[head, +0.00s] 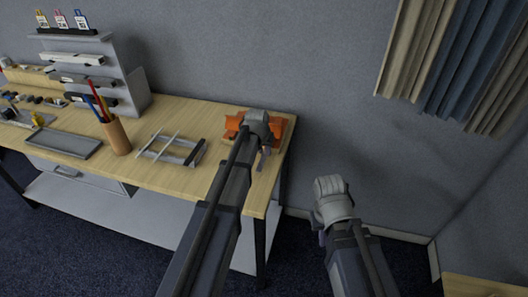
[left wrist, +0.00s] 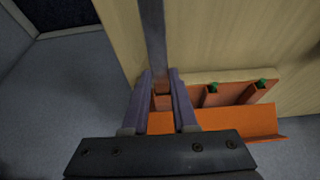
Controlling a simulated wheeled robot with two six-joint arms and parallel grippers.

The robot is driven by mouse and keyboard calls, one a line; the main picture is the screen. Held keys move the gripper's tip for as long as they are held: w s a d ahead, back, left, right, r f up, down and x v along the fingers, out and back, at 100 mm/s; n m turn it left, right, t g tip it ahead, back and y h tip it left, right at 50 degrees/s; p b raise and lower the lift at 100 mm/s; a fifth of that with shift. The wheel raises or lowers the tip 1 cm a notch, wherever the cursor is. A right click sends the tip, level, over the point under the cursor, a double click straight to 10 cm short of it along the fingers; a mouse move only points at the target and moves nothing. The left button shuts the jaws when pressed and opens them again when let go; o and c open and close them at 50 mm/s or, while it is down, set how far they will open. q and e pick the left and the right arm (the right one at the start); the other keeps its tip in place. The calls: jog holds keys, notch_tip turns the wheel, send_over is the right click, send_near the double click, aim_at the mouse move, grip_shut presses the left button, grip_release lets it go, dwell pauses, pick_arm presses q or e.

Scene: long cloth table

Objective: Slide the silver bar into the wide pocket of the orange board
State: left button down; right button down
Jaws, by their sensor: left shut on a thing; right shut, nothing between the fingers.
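The orange board (head: 232,122) is at the right end of the long table, partly hidden behind my left gripper (head: 264,155). In the left wrist view, the board (left wrist: 240,121) has raised walls and green-marked parts to the right of the fingers. My left gripper (left wrist: 161,90) is shut on the silver bar (left wrist: 153,40), a long flat grey strip running up from between the fingers. An orange part of the board shows just below the bar between the fingers; I cannot tell whether they touch. My right gripper (head: 320,230) is shut and empty, off the table's right end.
A grey rack with bars (head: 170,149) lies left of the board. A cup of pencils (head: 117,138), a grey tray (head: 62,143) and a stepped shelf stand (head: 110,65) are farther left. Curtains (head: 455,60) hang at the upper right.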

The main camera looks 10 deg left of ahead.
pick_arm(q)
jog(key=shift+w+d, duration=0.1)
jog(key=shift+w, duration=1.9)
jog(key=c, duration=0.6)
grip_release()
jog(key=shift+w+d, duration=0.1)
jog(key=shift+r, duration=0.15)
jog(key=p+v, duration=0.7)
jog(key=shift+r, duration=0.3)
jog(key=shift+f, duration=0.1)
jog(key=shift+c, duration=0.4)
